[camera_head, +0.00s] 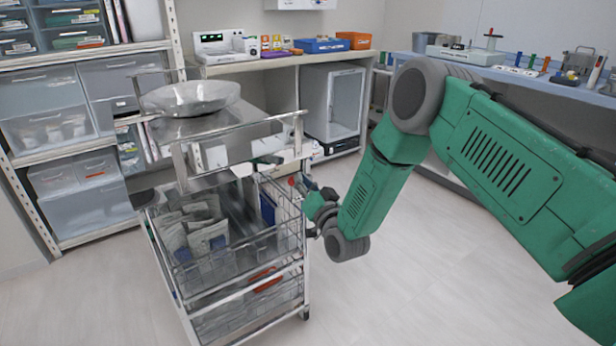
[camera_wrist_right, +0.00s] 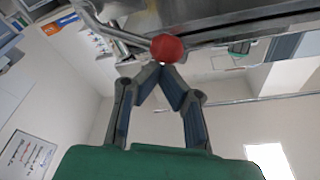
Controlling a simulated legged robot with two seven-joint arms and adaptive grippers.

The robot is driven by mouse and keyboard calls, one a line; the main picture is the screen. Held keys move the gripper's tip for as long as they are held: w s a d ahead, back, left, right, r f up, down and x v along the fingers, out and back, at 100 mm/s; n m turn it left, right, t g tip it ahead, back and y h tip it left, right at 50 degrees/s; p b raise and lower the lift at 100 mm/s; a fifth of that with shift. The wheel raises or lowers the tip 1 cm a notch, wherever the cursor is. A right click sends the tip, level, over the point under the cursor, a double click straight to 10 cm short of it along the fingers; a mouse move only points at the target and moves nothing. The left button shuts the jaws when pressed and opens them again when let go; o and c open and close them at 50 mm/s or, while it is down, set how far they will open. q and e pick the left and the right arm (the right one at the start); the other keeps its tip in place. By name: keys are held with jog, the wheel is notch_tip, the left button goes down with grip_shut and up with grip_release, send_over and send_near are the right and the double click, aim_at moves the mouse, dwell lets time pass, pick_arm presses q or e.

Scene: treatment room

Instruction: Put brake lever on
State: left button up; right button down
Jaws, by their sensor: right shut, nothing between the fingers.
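The brake lever shows in the right wrist view as a bent metal rod (camera_wrist_right: 118,35) ending in a red ball knob (camera_wrist_right: 167,48). In the head view the small red knob (camera_head: 291,182) is at the right side of the metal cart (camera_head: 302,262). My right gripper (camera_head: 303,186) is beside the cart at the knob. In the wrist view its fingertips (camera_wrist_right: 163,68) meet just below the red ball, shut with nothing between them. I cannot tell whether they touch the ball. My left gripper is not in view.
The cart carries a metal bowl (camera_head: 192,97) on its top and wire baskets with packets (camera_head: 207,238) below. Shelves with bins (camera_head: 52,125) stand at the left and a blue-topped bench (camera_head: 520,78) at the right. The floor right of the cart (camera_head: 400,290) is clear.

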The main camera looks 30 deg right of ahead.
jog(key=n, duration=0.1)
jog(key=a+f+n+y, duration=0.1)
jog(key=n, duration=0.1)
jog(key=f+n, duration=0.1)
jog(key=shift+s+a+f+n+y+b, duration=0.1)
jog(key=shift+a+f+n+y+b, duration=0.05)
jog(key=shift+a+n+y+b, duration=0.2)
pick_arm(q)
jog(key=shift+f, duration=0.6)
pick_arm(e)
jog(key=shift+a+f, duration=0.2)
jog(key=shift+f, duration=0.15)
jog(key=shift+s+a+f, duration=0.1)
jog(key=shift+f, duration=0.1)
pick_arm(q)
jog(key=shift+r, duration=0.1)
pick_arm(e)
jog(key=shift+r, duration=0.1)
